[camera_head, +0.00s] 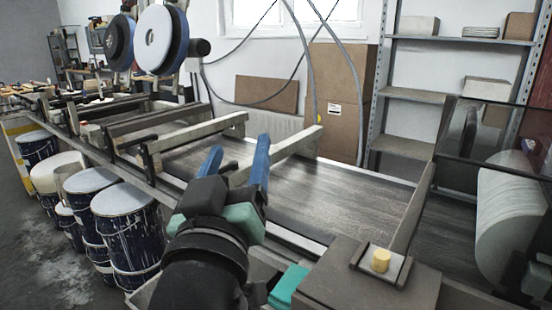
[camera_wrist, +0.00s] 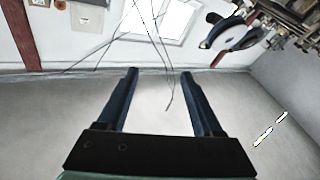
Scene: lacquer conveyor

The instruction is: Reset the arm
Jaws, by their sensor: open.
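My gripper (camera_head: 237,164) is in the lower middle of the head view, raised in front of the conveyor (camera_head: 310,200). Its two blue fingers are spread apart with nothing between them. In the wrist view the open gripper (camera_wrist: 160,80) shows both fingers against a pale wall or ceiling surface, with a window beyond. Nothing touches the fingers in either view. My arm and gripper hide part of the conveyor's near edge.
Several paint-stained drums (camera_head: 128,235) stand under the conveyor at left. Polishing wheels (camera_head: 160,40) rise behind it. A yellow knob (camera_head: 380,260) sits on a box at the front right.

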